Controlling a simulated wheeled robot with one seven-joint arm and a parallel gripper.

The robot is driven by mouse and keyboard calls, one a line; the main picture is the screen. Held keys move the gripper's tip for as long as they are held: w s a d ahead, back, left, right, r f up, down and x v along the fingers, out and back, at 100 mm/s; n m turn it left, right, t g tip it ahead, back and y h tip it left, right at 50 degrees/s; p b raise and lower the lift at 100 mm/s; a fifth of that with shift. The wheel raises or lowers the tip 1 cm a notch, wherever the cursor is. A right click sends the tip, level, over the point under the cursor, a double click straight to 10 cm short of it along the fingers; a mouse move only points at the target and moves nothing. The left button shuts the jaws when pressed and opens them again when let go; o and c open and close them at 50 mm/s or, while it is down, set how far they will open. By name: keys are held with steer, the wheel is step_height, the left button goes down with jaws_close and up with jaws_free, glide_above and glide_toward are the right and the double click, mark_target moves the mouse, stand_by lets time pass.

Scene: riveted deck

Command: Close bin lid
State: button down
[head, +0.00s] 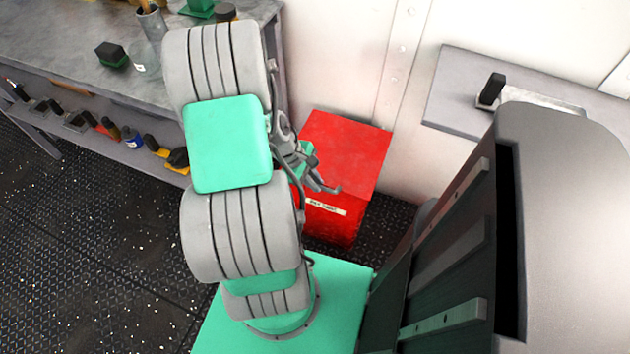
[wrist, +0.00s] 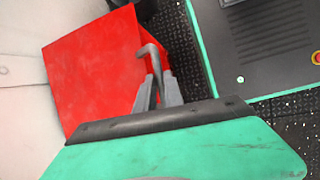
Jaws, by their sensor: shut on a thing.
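The red bin (head: 333,226) stands on the floor against the pale wall, with a small white label on its front. Its red lid (head: 350,150) looks flat across the top, and I see no clear gap under it. The lid's top also shows in the wrist view (wrist: 92,75). My gripper (head: 314,182) is over the bin's near left edge, partly hiding it. In the wrist view my gripper (wrist: 157,92) is shut on a thin grey bent rod (wrist: 153,55), whose hooked end sticks out past the fingers. Whether the rod touches the bin cannot be told.
A grey workbench (head: 80,60) with a lower shelf of small items stands at the left. A grey wall ledge (head: 460,95) holding a dark-handled item is at the right. Dark studded floor (head: 100,235) is open at the lower left.

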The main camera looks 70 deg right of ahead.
steer(key=shift+a, duration=0.1)
steer(key=shift+a+f, duration=0.25)
steer(key=shift+f, duration=0.75)
steer(key=c, duration=1.5)
jaws_free()
steer(key=shift+o, duration=0.2)
steer(key=p+v, duration=0.1)
steer(key=v, duration=0.6)
steer(key=shift+w+r+p, duration=0.2)
steer(key=shift+r+p, duration=0.15)
steer(key=shift+r, duration=0.05)
steer(key=w+a+r+t+h+p, duration=0.1)
steer(key=w+a+r+t+p, duration=0.5)
steer(key=w+r, duration=1.05)
steer(key=w+a+r+p, duration=0.2)
steer(key=a+r, duration=0.3)
steer(key=a, duration=0.4)
steer(key=w+a+r+n+t+y+p, duration=0.1)
steer(key=w+a+r+p, duration=0.1)
steer(key=a+r, duration=0.4)
steer(key=w+a+r+y+p, duration=0.1)
steer(key=a+r, duration=0.5)
steer(key=a, duration=0.6)
steer(key=shift+w+n+t+p, duration=0.35)
steer(key=shift+w+p, duration=0.25)
steer(key=shift+p, duration=0.6)
